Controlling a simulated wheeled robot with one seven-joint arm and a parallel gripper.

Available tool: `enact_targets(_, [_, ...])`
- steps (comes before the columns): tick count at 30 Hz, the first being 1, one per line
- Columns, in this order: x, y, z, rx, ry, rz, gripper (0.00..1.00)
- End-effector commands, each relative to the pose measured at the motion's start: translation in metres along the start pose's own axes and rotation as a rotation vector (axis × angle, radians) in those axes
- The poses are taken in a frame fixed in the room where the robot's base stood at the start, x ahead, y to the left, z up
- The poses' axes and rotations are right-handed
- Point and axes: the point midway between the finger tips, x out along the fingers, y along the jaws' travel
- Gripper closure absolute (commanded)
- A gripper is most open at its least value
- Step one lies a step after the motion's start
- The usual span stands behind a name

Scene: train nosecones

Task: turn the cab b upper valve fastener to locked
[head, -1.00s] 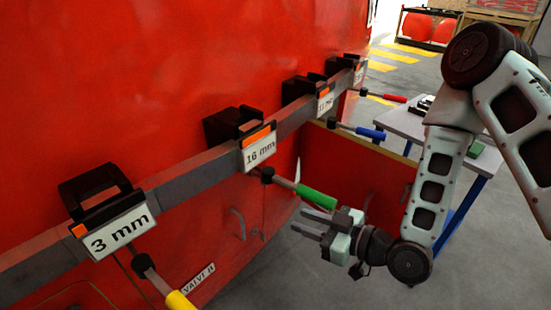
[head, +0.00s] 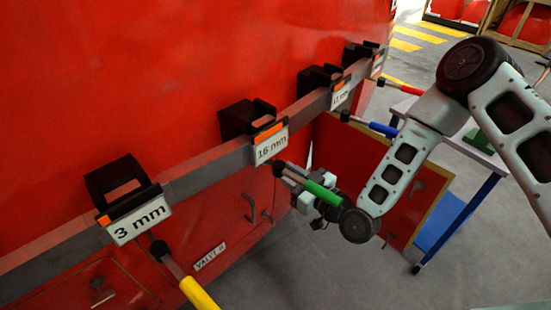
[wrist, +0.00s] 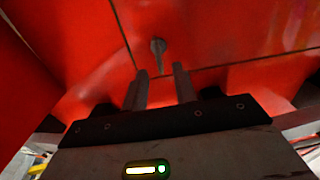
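A small grey fastener (wrist: 158,50) with a rounded head and a short stem stands on the red panel in the wrist view, near a dark panel seam. I cannot read a label there, so I cannot tell if it is the cab b upper valve fastener. My gripper (wrist: 160,70) is open and empty. The fastener shows between and beyond its fingertips, apart from them. Another fastener (head: 103,292) shows at the lower left.
A grey rail (head: 210,172) with black holders and size labels runs along the red body. A yellow-handled tool (head: 197,292) hangs nearby. A "VALVE" label (head: 210,257) and a handle (head: 250,208) are below. A table with blue legs (head: 470,205) stands right.

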Motion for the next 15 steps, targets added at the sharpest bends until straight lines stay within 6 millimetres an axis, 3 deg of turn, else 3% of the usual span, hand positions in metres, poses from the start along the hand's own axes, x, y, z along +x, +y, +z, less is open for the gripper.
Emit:
enact_targets(6, [0.034,0.000,-0.002,0.000,0.000,-0.001,0.72])
enact_targets(15, [0.047,0.000,0.001,0.001,-0.002,0.000,0.72])
